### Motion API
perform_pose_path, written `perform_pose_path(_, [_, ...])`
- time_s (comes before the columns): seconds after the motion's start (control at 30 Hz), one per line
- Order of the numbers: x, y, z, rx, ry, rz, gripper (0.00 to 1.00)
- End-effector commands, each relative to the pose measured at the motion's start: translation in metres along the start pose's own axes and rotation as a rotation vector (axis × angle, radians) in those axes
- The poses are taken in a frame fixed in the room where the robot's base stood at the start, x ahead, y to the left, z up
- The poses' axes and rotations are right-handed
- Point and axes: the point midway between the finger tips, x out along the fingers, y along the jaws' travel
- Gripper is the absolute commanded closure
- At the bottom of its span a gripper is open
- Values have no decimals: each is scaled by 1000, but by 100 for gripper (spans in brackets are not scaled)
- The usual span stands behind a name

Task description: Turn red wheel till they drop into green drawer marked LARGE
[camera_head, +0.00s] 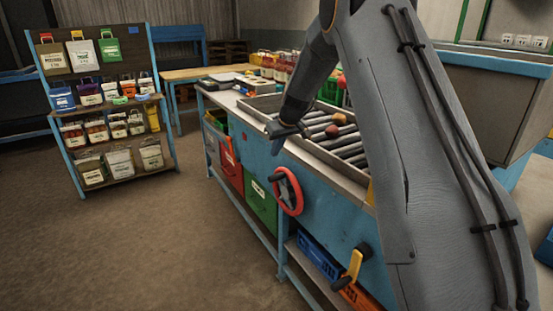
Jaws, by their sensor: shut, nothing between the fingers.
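The red wheel (297,203) with a dark handle sits on the blue front of the sorting bench. A green drawer (262,208) with a pale label is below and left of the wheel; the label is too small to read. Several brownish, roundish items (332,131) lie on the grey rollers (346,150) of the bench top. My gripper (277,147) is shut and empty, above the wheel and a little left of it, apart from it by the bench's front edge. My arm hides the right part of the roller bed.
A red drawer (230,168) stands left of the green one. A yellow-handled crank (354,264) is at the lower right, with a blue crate (319,257) beside it. A shelf of bags (104,115) stands at the left. The floor in front is clear.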

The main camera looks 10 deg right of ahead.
Motion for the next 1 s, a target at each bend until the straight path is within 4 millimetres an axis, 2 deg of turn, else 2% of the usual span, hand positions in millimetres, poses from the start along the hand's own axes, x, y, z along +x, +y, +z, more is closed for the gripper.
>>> perform_pose_path(0.3, [51, 0, 1, 1, -3, 0, 100])
perform_pose_path(0.6, [89, -1, 2, 1, -3, -1, 100])
perform_pose_path(0.8, [77, 0, 25, 3, -3, 0, 100])
perform_pose_path(1.0, [74, -1, 37, 0, -2, 0, 100])
